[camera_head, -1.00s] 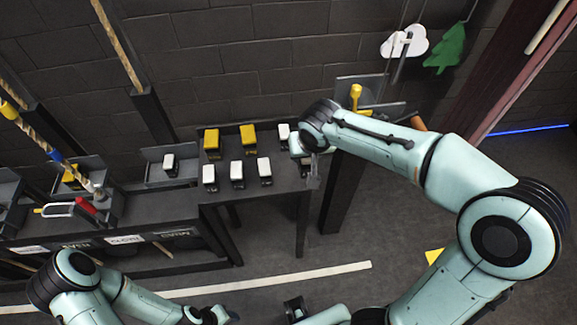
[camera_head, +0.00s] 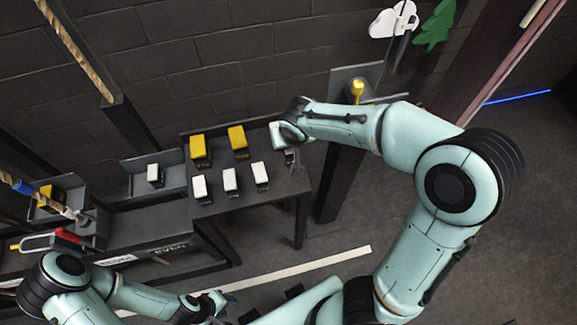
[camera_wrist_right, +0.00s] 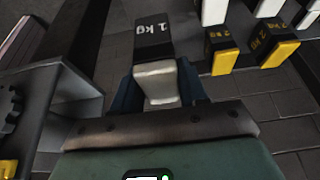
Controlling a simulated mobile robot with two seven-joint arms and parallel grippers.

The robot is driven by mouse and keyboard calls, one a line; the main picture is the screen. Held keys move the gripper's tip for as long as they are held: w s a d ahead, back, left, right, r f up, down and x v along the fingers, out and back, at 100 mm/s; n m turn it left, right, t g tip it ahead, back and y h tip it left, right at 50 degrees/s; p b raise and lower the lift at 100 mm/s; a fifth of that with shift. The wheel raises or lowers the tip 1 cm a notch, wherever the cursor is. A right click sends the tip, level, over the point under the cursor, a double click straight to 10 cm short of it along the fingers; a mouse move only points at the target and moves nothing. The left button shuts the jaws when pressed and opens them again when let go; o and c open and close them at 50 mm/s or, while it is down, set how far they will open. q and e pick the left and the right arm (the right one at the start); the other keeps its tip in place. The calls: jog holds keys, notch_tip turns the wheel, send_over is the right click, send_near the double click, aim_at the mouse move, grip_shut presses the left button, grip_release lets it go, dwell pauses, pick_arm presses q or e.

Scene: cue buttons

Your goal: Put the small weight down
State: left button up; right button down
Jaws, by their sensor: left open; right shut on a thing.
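The small weight, a black block marked "1 kg" with a white end, is between the fingers of my right gripper in the right wrist view (camera_wrist_right: 157,88), which is shut on it. The weight's dark labelled face (camera_wrist_right: 153,38) shows there. In the head view my right gripper (camera_head: 290,153) is at the right end of the dark table (camera_head: 270,203) and hides most of the weight. I cannot tell whether the weight touches the table top. My left gripper (camera_head: 222,302) is open and empty, low in the head view, away from the table.
Two yellow weights (camera_head: 238,140) stand left of my right gripper, with several white weights (camera_head: 230,181) in front. Another white weight (camera_head: 155,175) sits in a tray further left. A post with a yellow knob (camera_head: 357,88) stands close behind on the right.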

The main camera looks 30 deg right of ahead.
pick_arm(q)
jog(key=s+f+b, duration=0.2)
jog(key=f, duration=0.1)
pick_arm(e)
jog(key=f, duration=1.1)
jog(key=shift+w+f, duration=0.2)
jog(key=shift+f, duration=0.2)
pick_arm(q)
jog(key=shift+w, duration=0.1)
jog(key=shift+f, duration=0.1)
pick_arm(e)
jog(key=shift+f, duration=0.1)
jog(key=shift+f, duration=0.1)
jog(key=c, duration=0.6)
grip_release()
jog(key=shift+s, duration=0.1)
